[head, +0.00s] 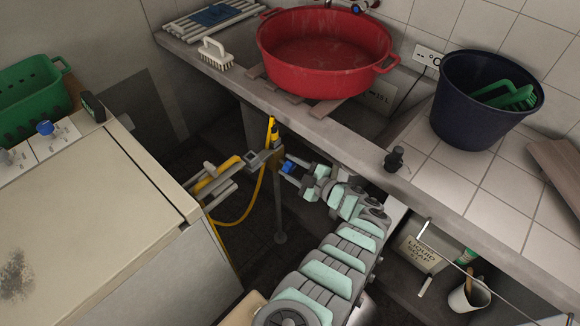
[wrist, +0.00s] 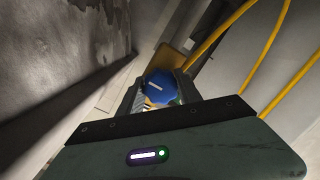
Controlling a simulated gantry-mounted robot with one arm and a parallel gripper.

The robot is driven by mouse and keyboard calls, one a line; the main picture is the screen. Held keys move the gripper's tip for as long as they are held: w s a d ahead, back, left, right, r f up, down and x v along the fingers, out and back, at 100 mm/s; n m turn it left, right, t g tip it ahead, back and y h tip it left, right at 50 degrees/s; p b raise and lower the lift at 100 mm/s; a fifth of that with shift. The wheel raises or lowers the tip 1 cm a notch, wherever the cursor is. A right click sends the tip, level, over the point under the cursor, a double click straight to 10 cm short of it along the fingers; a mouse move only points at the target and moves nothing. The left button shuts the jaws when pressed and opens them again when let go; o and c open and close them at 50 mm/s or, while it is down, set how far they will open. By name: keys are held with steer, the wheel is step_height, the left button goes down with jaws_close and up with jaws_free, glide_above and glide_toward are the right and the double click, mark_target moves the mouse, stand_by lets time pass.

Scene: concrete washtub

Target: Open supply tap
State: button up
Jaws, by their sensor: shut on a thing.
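The supply tap's blue knob (wrist: 158,86) has a white line on its face and sits between my gripper's fingers (wrist: 161,97) in the wrist view. The fingers are shut on it. In the head view my gripper (head: 296,172) reaches under the counter from the right, and the blue knob (head: 288,167) shows at its tip. A yellow hose (head: 247,213) hangs close by, left of the knob; it also shows in the wrist view (wrist: 238,30). The tap's body is mostly hidden behind the knob and the fingers.
A stone counter (head: 236,92) overhangs the arm, with a red basin (head: 328,84) and a dark bucket (head: 462,100) on it. A white-fronted machine (head: 90,210) with knobs stands left. Dark floor lies open below the hose.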

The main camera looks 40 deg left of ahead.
stand_by(0.3)
steer(key=o, duration=1.3)
steer(key=shift+d, duration=0.1)
steer(key=shift+d+r, duration=0.15)
steer(key=shift+d, duration=0.1)
steer(key=d+p, duration=0.1)
steer(key=d, duration=0.1)
steer(key=d+p, duration=0.1)
steer(key=d, duration=0.1)
steer(key=d+r+p, duration=0.1)
steer(key=d, duration=0.1)
steer(key=shift+d, duration=0.4)
